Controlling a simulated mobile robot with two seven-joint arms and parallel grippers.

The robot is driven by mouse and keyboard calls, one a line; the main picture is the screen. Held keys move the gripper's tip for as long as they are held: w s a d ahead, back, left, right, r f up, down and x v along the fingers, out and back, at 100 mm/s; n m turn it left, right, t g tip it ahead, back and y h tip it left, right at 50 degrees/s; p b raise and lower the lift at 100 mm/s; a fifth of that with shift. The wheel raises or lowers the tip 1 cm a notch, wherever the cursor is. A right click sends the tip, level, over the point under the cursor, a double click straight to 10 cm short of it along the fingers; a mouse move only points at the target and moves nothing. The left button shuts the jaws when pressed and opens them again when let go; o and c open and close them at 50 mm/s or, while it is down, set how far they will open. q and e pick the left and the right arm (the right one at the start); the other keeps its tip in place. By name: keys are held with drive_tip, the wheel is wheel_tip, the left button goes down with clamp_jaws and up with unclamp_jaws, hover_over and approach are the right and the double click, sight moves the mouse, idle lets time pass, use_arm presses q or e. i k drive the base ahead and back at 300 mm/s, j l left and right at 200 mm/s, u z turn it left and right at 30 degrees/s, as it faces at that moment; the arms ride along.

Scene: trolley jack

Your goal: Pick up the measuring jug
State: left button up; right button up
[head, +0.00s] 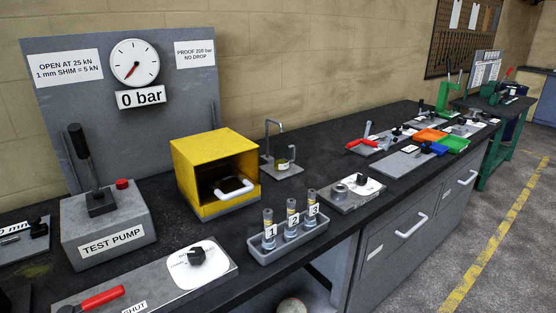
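No thing in view is clearly labelled as the measuring jug. Neither of my grippers is in view.
The open yellow box (217,163) with a white handle inside stands mid-bench. The grey test pump (105,230) with its upright lever is at left. A plate with a red handle (102,298) lies in front. Fixtures and orange and green trays (455,144) stand farther right.

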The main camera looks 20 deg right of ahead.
sight(281, 162)
drive_tip(key=l+u, duration=0.25)
drive_tip(key=u, duration=0.2)
drive_tip(key=l+u, duration=0.25)
drive_tip(key=u, duration=0.2)
drive_tip(key=k+l+u, duration=0.1)
drive_tip(key=l+u, duration=0.15)
drive_tip(key=l, duration=0.2)
drive_tip(key=k+l+u, duration=0.2)
drive_tip(key=l, duration=0.25)
drive_tip(key=k+l+u, duration=0.1)
drive_tip(key=l, duration=0.35)
drive_tip(key=k+l, duration=0.15)
drive_tip(key=l, duration=0.3)
drive_tip(key=i+u, duration=0.05)
